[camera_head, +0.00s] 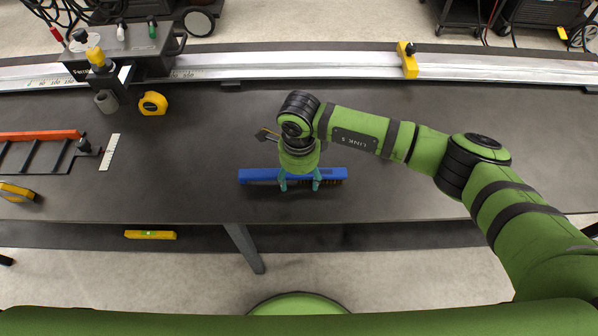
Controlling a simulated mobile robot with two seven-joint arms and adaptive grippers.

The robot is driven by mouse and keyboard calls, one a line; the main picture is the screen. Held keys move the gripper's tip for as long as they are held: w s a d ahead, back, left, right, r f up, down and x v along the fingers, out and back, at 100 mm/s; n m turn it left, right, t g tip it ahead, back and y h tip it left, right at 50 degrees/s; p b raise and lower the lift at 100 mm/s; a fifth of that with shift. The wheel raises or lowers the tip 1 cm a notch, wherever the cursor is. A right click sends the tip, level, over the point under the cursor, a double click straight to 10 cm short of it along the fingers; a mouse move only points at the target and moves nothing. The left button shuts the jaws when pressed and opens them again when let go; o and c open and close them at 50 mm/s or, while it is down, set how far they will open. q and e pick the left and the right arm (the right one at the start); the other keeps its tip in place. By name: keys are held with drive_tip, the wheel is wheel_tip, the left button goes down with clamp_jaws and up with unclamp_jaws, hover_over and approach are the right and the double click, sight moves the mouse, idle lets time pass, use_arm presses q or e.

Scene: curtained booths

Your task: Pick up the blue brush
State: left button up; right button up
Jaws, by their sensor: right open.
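The blue brush (334,174) lies lengthwise on the dark bench near its front edge, its long blue back running left to right. My right gripper (299,183) is over the middle of the brush, its teal fingers spread apart and pointing down on it. The jaws are open; I cannot tell whether the fingers touch the brush. The wrist and fingers hide part of the brush's middle. My left gripper is not in view.
A metal rail with a yellow stop (408,61) runs along the bench's back. A yellow tape measure (153,103), a grey power unit (122,48) and an orange-edged frame (40,136) stand at left. A yellow level (150,235) lies below the front edge. Bench right of the brush is clear.

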drive_tip(key=shift+c, duration=0.4)
drive_tip(key=c, duration=1.3)
clamp_jaws()
drive_tip(key=shift+w+r, duration=0.1)
drive_tip(key=shift+r, duration=0.35)
drive_tip(key=r, duration=0.1)
drive_tip(key=r+b, duration=0.1)
drive_tip(key=s+r, duration=0.1)
drive_tip(key=shift+d+r, duration=0.25)
drive_tip(key=shift+r, duration=0.1)
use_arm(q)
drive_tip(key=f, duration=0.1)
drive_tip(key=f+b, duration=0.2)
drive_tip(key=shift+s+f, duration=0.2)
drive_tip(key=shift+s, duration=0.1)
use_arm(e)
drive_tip(key=s+d+r, duration=0.5)
drive_tip(key=s+r, duration=0.1)
drive_tip(key=s, duration=0.3)
drive_tip(key=shift+s+r, duration=0.25)
drive_tip(key=shift+o, duration=1.2)
unclamp_jaws()
